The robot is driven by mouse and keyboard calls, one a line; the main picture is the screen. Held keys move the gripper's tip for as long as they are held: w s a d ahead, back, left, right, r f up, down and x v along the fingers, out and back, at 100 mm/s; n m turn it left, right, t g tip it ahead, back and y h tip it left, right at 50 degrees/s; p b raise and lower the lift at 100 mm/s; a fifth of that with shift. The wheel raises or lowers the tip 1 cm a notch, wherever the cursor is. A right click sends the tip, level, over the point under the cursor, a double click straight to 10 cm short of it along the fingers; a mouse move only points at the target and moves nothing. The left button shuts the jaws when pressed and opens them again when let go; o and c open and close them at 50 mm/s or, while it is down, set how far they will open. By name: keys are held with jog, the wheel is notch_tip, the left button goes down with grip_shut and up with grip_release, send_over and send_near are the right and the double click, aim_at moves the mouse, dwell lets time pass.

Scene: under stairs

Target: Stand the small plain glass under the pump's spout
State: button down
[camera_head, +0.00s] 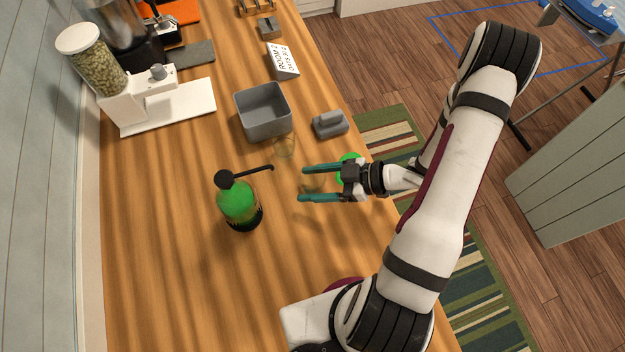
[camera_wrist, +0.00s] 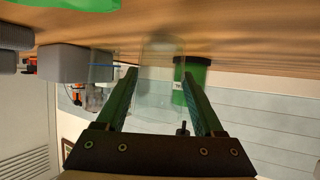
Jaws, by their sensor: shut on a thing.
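The green pump bottle (camera_head: 238,203) stands upright on the wooden counter, its black spout (camera_head: 258,170) pointing right toward my gripper. My gripper (camera_head: 301,184) is shut on a clear plain glass (camera_head: 312,184), right of the spout tip and apart from it. In the wrist view, this glass (camera_wrist: 160,58) sits between the teal fingers. The bottle (camera_wrist: 198,72) shows behind it on the right there. A second clear glass (camera_head: 284,147) stands near the grey bin, and shows left of the held one in the wrist view (camera_wrist: 102,78). Whether the held glass touches the counter is unclear.
A grey open bin (camera_head: 263,125) and a grey block-like item (camera_head: 330,124) stand beyond the gripper. A green object (camera_head: 349,160) lies partly hidden behind the gripper near the counter edge. A dispenser with a white base (camera_head: 170,112) is at back left. The counter left of the bottle is clear.

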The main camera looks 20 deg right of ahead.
jog(key=shift+f, duration=0.15)
grip_release()
